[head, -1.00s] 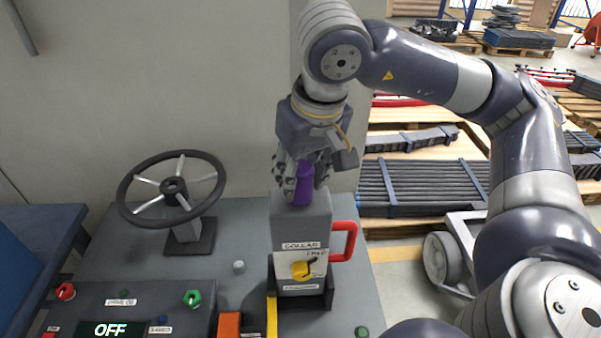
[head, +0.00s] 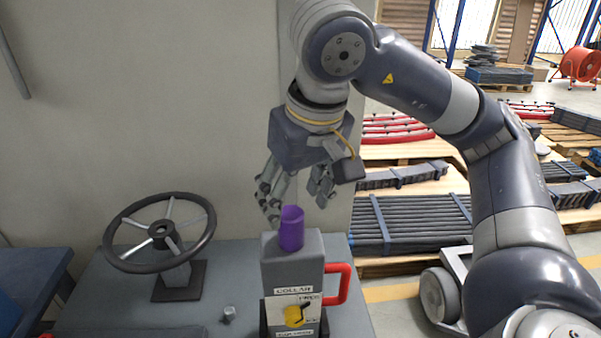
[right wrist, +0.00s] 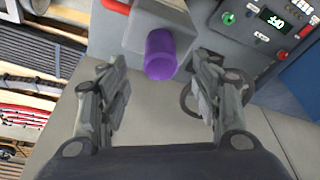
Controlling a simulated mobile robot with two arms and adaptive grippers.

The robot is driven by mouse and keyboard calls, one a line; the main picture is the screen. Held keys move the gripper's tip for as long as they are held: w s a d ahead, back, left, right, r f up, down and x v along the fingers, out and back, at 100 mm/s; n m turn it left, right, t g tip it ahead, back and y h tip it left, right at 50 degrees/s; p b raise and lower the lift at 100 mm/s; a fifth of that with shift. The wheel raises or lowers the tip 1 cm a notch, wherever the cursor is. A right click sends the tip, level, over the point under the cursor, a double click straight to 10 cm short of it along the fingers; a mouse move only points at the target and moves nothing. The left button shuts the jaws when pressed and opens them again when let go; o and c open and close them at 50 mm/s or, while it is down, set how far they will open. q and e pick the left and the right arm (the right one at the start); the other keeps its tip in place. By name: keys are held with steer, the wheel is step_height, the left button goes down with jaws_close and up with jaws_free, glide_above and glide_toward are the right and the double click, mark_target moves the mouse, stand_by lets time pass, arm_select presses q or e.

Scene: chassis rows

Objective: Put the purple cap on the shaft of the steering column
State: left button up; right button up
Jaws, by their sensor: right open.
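The purple cap (head: 291,229) stands upright on top of the grey block-like column (head: 290,262) labelled COLLAR. My right gripper (head: 296,207) is open and empty just above the cap. In the right wrist view the purple cap (right wrist: 160,54) lies between and beyond the two spread fingers (right wrist: 160,95), touching neither. The steering wheel (head: 160,232) on its short grey stand is to the left of the block, with a dark hub at its centre. Whether the shaft of the steering column is under the cap or in the wheel hub cannot be told. My left gripper is not in view.
A red handle (head: 338,284) sticks out on the right of the block, and a yellow knob (head: 293,315) is on its front. A small grey peg (head: 228,314) stands on the bench between wheel and block. A wall closes the back left.

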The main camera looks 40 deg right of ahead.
steer(key=v, duration=0.6)
